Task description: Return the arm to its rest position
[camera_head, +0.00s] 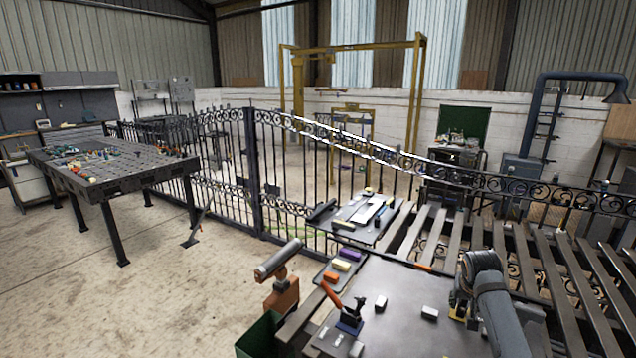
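My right arm (505,325) comes in at the bottom right, over the dark work surface. It bends at a rounded dark joint, and my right gripper (460,308) hangs at its left side, small and partly hidden. I cannot make out its fingers or anything between them. It is close to the right edge of the work surface (400,340), right of a small white block (429,313). My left gripper is not in view.
A black scroll gate (250,165) runs behind the work area. Slatted beams (490,240) lie right. Near the work surface are an orange-handled tool (332,294), a grey cylinder on a brown stand (282,296) and a green bin (260,337). A perforated table (110,168) stands left on open floor.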

